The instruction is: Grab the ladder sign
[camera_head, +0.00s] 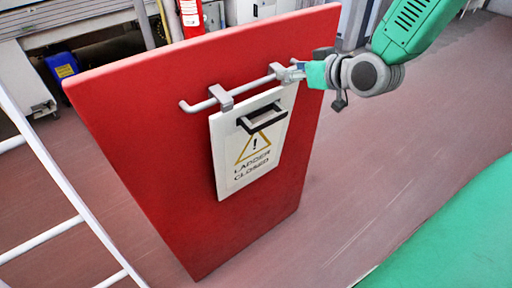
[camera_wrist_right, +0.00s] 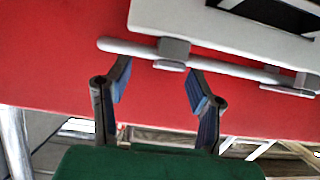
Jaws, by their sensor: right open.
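The ladder sign (camera_head: 250,150) is a white panel with a yellow warning triangle, the words "LADDER CLOSED" and a black handle (camera_head: 262,117). It hangs by grey hooks from a grey rail (camera_head: 250,86) on a red board. My right gripper (camera_head: 303,72) is at the rail's right end, by the sign's upper right hook. In the right wrist view, my right gripper (camera_wrist_right: 158,72) is open, its blue-padded fingers either side of a hook (camera_wrist_right: 172,52), with nothing held. The sign (camera_wrist_right: 225,22) shows there only in part. My left gripper is out of view.
The red board (camera_head: 160,120) stands on the reddish floor (camera_head: 400,150). A white ladder-like frame (camera_head: 55,165) is at the left. A blue bin (camera_head: 62,66) and machinery stand behind. A green surface (camera_head: 450,240) fills the lower right. Floor right of the board is clear.

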